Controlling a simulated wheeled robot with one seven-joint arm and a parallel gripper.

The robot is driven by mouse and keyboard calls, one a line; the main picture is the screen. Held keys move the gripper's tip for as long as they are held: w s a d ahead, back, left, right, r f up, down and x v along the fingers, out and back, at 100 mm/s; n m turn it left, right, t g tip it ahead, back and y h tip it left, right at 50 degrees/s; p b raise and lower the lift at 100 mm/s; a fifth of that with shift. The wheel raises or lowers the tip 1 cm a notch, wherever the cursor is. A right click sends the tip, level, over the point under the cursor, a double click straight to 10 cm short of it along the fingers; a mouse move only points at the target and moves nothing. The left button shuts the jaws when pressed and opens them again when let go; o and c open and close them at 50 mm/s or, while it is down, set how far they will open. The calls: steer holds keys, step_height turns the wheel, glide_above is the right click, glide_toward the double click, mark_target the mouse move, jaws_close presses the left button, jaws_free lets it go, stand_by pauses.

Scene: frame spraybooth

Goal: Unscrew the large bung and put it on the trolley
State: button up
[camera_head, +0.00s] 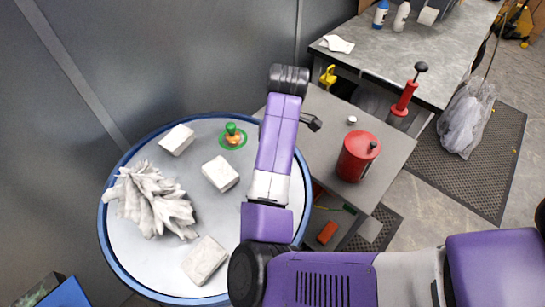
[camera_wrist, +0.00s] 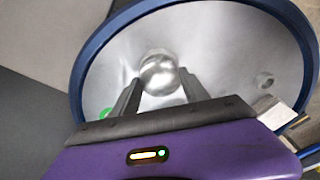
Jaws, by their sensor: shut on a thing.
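In the wrist view my gripper (camera_wrist: 160,82) has its two dark fingers on either side of a shiny, silvery rounded piece, which I take for the large bung (camera_wrist: 159,70). It is shut on it, over a pale round top with a blue rim (camera_wrist: 84,68). I cannot tell whether the bung is seated or lifted. In the head view my purple arm hides the gripper and the bung. The round top (camera_head: 107,237) stands left of a grey trolley (camera_head: 385,150), whose upper shelf is partly clear.
A crumpled pale rag (camera_head: 152,200), several white blocks (camera_head: 221,174) and a green-ringed fitting (camera_head: 232,137) sit on the round top. A red can (camera_head: 357,156), a small white cap (camera_head: 352,121) and a red hand pump (camera_head: 405,98) stand on the trolley. A bench (camera_head: 440,65) stands behind.

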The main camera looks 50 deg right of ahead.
steer(key=shift+w+a, duration=0.15)
steer(key=shift+a, duration=0.05)
steer(key=n, duration=0.4)
steer(key=shift+n, duration=0.4)
steer(key=o, duration=1)
steer(key=shift+c, duration=0.2)
steer(key=shift+d, duration=0.1)
